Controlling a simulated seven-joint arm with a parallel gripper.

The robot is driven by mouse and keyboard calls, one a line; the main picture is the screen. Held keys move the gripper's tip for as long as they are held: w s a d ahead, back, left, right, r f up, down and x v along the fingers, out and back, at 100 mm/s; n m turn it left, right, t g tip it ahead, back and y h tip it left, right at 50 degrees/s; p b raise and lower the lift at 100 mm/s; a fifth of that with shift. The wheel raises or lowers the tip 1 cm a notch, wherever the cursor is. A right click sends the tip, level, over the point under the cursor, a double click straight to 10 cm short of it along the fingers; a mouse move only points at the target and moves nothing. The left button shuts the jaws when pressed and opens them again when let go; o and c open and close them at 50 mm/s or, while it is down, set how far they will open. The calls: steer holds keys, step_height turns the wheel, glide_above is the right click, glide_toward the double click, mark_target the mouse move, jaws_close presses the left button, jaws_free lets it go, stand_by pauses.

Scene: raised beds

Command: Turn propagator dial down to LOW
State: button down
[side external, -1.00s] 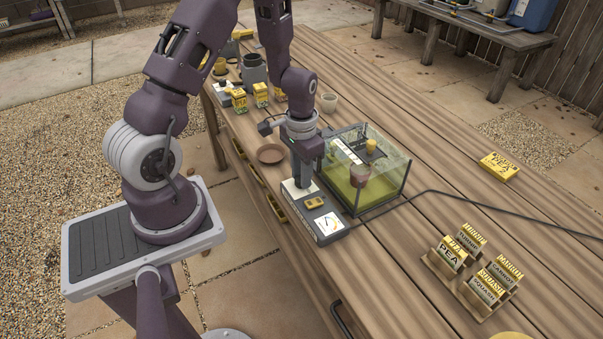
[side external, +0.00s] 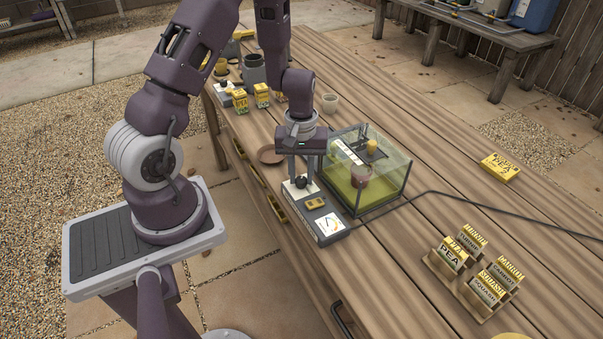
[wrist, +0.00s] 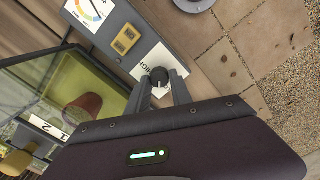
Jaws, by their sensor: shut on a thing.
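The propagator's grey control box (side external: 330,236) stands on the bench beside the clear propagator tank. Its dark round dial (side external: 301,182) sits on a white plate at the box's far end; the dial also shows in the wrist view (wrist: 159,76). My gripper (side external: 304,178) points down, its two fingers on opposite sides of the dial and shut on it. In the wrist view my gripper (wrist: 159,82) has a finger at each side of the knob. Lettering on the white plate (wrist: 148,62) is partly hidden; I cannot tell where the dial points.
The glass-sided propagator (side external: 385,200) stands close to the right of my gripper. A black cable runs right. A terracotta saucer (side external: 271,154) lies behind; a seed packet rack (side external: 460,290) stands front right.

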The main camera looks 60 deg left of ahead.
mark_target(301, 178)
steer(key=n, duration=0.5)
steer(key=shift+a, duration=0.1)
stand_by(0.5)
steer(key=c, duration=1.1)
jaws_free()
steer(key=shift+c, duration=0.2)
step_height(301, 178, up, 7)
steer(key=shift+r, duration=0.1)
